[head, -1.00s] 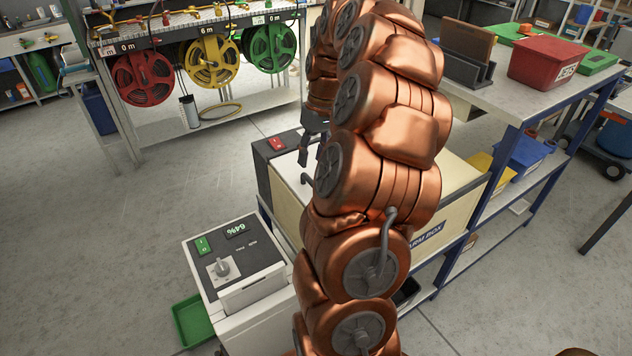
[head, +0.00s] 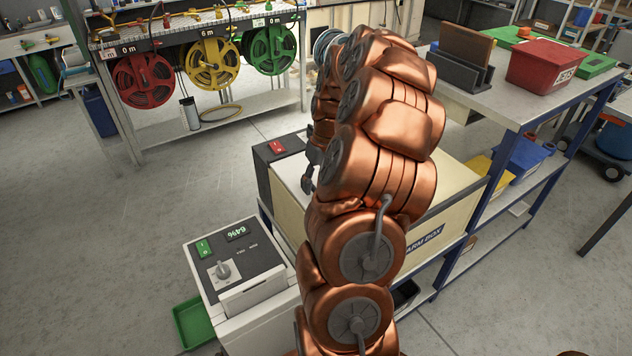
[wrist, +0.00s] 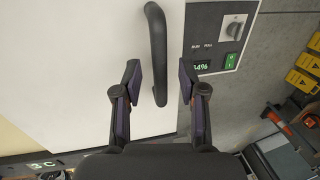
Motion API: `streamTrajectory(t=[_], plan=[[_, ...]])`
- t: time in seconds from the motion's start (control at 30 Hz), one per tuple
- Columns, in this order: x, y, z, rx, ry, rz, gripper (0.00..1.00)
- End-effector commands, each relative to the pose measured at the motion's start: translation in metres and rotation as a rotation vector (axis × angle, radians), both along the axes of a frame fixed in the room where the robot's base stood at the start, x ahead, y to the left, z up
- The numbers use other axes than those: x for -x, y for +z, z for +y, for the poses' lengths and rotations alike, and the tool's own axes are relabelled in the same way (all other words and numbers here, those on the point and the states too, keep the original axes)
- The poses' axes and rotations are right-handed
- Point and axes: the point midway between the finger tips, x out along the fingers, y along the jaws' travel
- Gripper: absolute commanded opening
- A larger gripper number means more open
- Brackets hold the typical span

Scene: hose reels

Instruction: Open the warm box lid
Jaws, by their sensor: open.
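The warm box (head: 452,215) is a cream box with a dark end panel, standing behind my arm in the head view. Its white lid (head: 290,172) is shut and partly hidden by my arm. In the wrist view the lid (wrist: 70,60) fills the left side, with a black bar handle (wrist: 156,50) on it. My gripper (wrist: 160,72) is open and empty, its two fingers on either side of the handle in the picture. Contact and depth are unclear. In the head view my gripper (head: 308,180) is low over the lid, mostly hidden.
A grey control unit (head: 235,265) with a knob and a 64% display stands in front of the box. A green tray (head: 193,322) lies on the floor. A bench with a red bin (head: 545,65) is at right; hose reels (head: 210,62) hang at back left.

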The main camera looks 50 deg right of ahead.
Motion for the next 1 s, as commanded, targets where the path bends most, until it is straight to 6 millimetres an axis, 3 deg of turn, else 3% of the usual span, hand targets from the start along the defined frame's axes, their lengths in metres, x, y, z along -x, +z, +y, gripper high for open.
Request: streamTrajectory(t=[0.27,0.67,1.0], plan=[[0.0001,-0.0009,0.0003,0.000,0.000,0.000,0.40],[0.0001,-0.0006,0.0004,0.000,0.000,0.000,0.00],[0.0001,-0.0005,0.0006,0.000,0.000,0.000,0.00]])
